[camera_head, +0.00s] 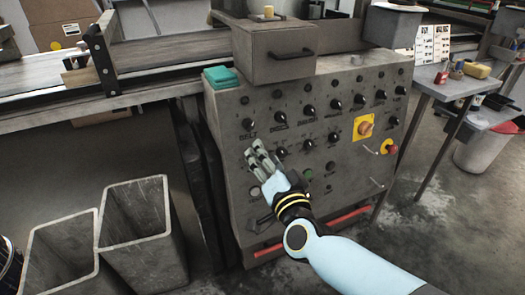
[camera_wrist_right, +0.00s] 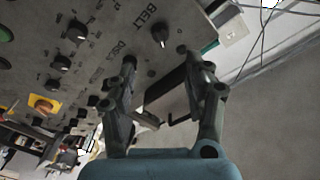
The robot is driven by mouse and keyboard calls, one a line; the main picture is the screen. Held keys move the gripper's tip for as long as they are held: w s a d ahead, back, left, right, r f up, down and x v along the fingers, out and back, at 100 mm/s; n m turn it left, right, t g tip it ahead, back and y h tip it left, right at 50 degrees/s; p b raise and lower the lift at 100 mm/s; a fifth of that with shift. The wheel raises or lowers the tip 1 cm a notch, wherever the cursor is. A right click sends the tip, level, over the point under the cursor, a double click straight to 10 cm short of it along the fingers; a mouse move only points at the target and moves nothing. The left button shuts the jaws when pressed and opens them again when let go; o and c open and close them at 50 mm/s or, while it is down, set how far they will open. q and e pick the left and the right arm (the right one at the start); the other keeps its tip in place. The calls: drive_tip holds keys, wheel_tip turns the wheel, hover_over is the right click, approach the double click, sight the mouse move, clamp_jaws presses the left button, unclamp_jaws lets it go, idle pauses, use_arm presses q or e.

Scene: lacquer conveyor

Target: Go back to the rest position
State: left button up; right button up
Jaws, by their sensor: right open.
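My right gripper (camera_head: 259,157) is in front of the left part of the grey control panel (camera_head: 330,190), below the upper knob rows. In the right wrist view my right gripper (camera_wrist_right: 168,70) has its two fingers spread apart with nothing held between them. The panel (camera_wrist_right: 105,35) fills the upper left there, and a dark knob (camera_wrist_right: 160,34) beside the word BELT lies beyond the fingertips. That BELT knob (camera_head: 247,124) also shows in the head view, just above the gripper. Whether the fingers touch the panel cannot be told. My left gripper is not in view.
A yellow-backed switch (camera_head: 365,128) and a red button (camera_head: 389,147) sit right on the panel. A grey box (camera_head: 275,55) and teal block (camera_head: 221,77) are on top. Two bins (camera_head: 142,235) (camera_head: 60,255) stand lower left. A side table (camera_head: 450,88) is at right.

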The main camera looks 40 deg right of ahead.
drive_tip(key=shift+f, duration=0.1)
idle(0.4)
drive_tip(key=s+a+f+n+g+y, duration=0.1)
drive_tip(key=s+f+n+g, duration=0.15)
drive_tip(key=s+f, duration=0.5)
drive_tip(key=s+f+n+g+y, duration=0.2)
drive_tip(key=s+f+n, duration=0.15)
drive_tip(key=f, duration=0.65)
drive_tip(key=s+a+f+n+g+y, duration=0.1)
drive_tip(key=s+f+n+g, duration=0.1)
drive_tip(key=s+f, duration=0.55)
drive_tip(key=s+f+n+g, duration=0.1)
drive_tip(key=s+f+g, duration=0.2)
drive_tip(key=s, duration=0.6)
drive_tip(key=s+f+n+g, duration=0.2)
drive_tip(key=s+f+g, duration=0.1)
drive_tip(key=s+f, duration=0.3)
drive_tip(key=s+d+f+n+g, duration=0.1)
drive_tip(key=s+f+n+g, duration=0.1)
drive_tip(key=s, duration=0.9)
wheel_tip(320, 180, down, 3)
drive_tip(key=shift+s+r+g+y, duration=0.1)
drive_tip(key=shift+s+g+y, duration=0.3)
drive_tip(key=shift+g, duration=0.45)
